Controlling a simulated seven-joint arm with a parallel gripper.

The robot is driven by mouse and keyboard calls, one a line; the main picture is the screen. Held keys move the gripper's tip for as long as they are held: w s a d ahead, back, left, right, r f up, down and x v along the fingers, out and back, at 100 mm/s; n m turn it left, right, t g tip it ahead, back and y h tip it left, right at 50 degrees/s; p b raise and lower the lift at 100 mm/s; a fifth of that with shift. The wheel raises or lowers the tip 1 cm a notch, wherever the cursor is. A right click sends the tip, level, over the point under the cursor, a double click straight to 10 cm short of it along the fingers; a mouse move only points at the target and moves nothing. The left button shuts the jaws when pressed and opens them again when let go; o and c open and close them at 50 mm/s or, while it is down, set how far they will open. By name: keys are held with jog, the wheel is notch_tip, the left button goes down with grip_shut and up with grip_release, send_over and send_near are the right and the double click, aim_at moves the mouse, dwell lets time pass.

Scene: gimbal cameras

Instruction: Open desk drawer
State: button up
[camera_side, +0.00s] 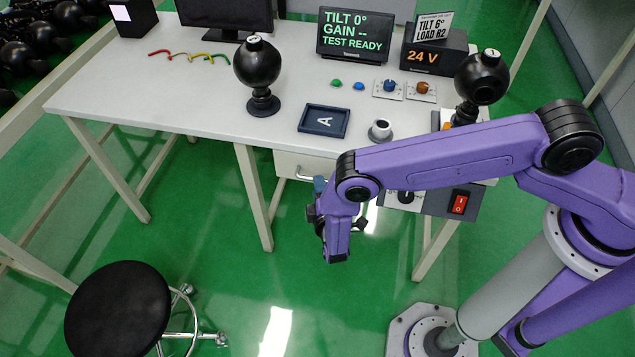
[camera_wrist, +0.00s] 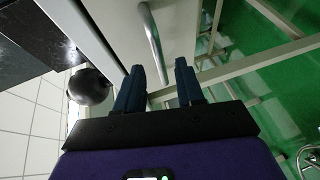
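The desk drawer (camera_side: 285,163) is a pale front under the desk top, and it looks closed. Its metal bar handle (camera_side: 301,176) sticks out from the front. My gripper (camera_side: 319,184) is just right of the handle in the side view, partly hidden by my purple wrist. In the wrist view the handle (camera_wrist: 152,38) is a silver bar that runs down toward the gap between my dark blue fingertips (camera_wrist: 159,74). The fingers are apart with nothing clamped between them. I cannot tell the exact depth between fingertips and handle.
A control box with a red switch (camera_side: 459,204) hangs at the front right. A round black stool (camera_side: 118,308) stands at lower left. Floor before the drawer is clear.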

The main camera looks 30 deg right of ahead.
jog(key=shift+x, duration=1.5)
grip_shut()
jog(key=s+a, duration=1.4)
jog(key=s, duration=0.1)
jog(key=shift+a, duration=0.4)
grip_release()
jog(key=shift+w, duration=0.1)
jog(key=v, duration=1.7)
jog(key=shift+s, duration=0.25)
jog(key=shift+a, duration=0.1)
